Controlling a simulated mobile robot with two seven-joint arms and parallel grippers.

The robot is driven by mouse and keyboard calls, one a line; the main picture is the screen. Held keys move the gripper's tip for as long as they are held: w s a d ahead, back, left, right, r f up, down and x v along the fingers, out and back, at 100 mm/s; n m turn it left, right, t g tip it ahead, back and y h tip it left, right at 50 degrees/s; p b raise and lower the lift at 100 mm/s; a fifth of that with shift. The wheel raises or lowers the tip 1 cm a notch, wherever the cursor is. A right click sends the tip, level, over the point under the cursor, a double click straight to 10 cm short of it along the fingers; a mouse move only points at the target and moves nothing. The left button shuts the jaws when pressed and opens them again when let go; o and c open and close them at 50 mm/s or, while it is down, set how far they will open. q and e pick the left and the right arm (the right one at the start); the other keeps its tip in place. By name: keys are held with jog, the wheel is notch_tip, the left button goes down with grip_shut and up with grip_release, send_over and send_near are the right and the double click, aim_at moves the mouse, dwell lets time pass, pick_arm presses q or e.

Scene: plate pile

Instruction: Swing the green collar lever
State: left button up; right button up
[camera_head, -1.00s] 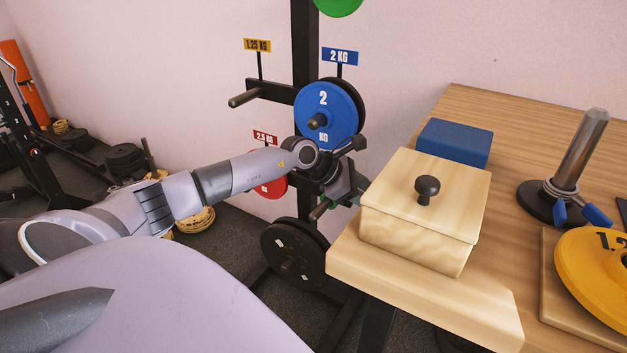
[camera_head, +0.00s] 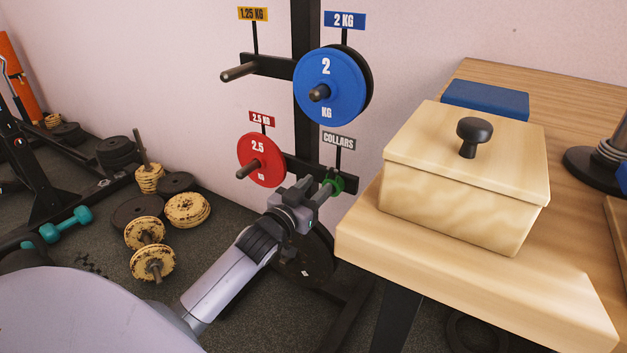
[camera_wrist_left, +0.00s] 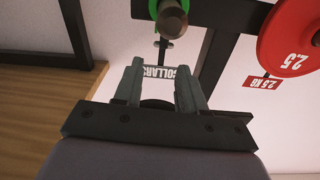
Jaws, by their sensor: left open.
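The green collar (camera_head: 336,185) sits on a peg of the rack under the grey COLLARS sign (camera_head: 339,141). Its lever cannot be made out apart from the collar. In the left wrist view the green collar (camera_wrist_left: 154,8) is at the top edge, partly cut off, around the round peg end (camera_wrist_left: 173,20). My left gripper (camera_head: 314,189) is just left of the collar in the head view. In the left wrist view its two fingers (camera_wrist_left: 159,72) are apart with nothing between them, and the collar is beyond their tips. My right gripper is not in view.
A wooden table (camera_head: 450,284) with a lidded wooden box (camera_head: 455,205) stands close right of the collar. A red 2.5 plate (camera_head: 258,163) hangs left of it and a blue 2 KG plate (camera_head: 335,88) above. Loose weights (camera_head: 187,210) lie on the floor at left.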

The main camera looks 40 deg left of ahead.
aim_at(331, 172)
pick_arm(q)
jog(key=shift+n, duration=0.5)
jog(key=shift+w+a+f+b, duration=0.15)
jog(key=shift+w+b, duration=0.35)
jog(key=shift+w, duration=0.65)
jog(key=shift+w+a+f+b, duration=0.15)
jog(key=shift+w+b, duration=0.3)
jog(key=shift+w, duration=0.65)
jog(key=shift+w+a+f+b, duration=0.15)
jog(key=shift+w+b, duration=0.35)
jog(key=shift+w, duration=0.65)
jog(key=c, duration=0.7)
